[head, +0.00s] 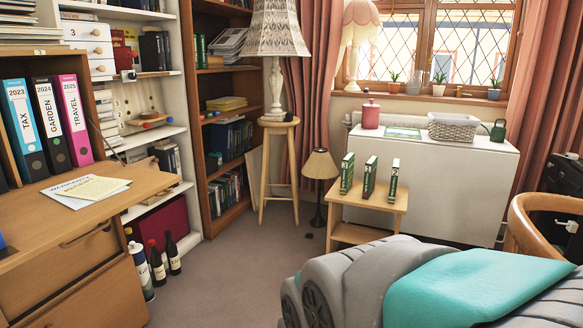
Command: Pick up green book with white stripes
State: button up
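Three green books stand upright and apart in a row on a small light-wood step stool (384,203). The left green book (347,173), the middle green book (370,177) and the right green book (394,181) all carry white marks on their spines. The marks are too small to tell which are stripes and which are lettering. The right book looks slightly smaller than the other two. No book is held. My gripper is out of view; only grey and teal links of my arm fill the lower right, in front of the stool's lower right part.
A white cabinet (440,206) stands behind the stool, with a pink jar (370,114) and a wicker basket (455,127) on top. A small lamp (320,165) stands left of the stool. Bottles (157,266) stand by the desk (60,255). The carpet (235,262) between is clear.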

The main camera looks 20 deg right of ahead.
aim_at(394, 183)
jog(key=z, duration=1.3)
jog(key=u, duration=0.3)
jog(key=i+u, duration=0.25)
jog(key=u, duration=0.15)
jog(key=i+l+u, duration=0.15)
jog(key=i+u, duration=0.15)
jog(key=u, duration=0.15)
jog(key=i+l+u, duration=0.15)
jog(key=u, duration=0.25)
jog(key=i+l+u, duration=0.1)
jog(key=i+l, duration=0.65)
jog(key=l, duration=0.2)
jog(key=i+l+u, duration=0.15)
jog(key=i+l, duration=0.25)
jog(key=l+z, duration=0.1)
jog(key=z, duration=2.05)
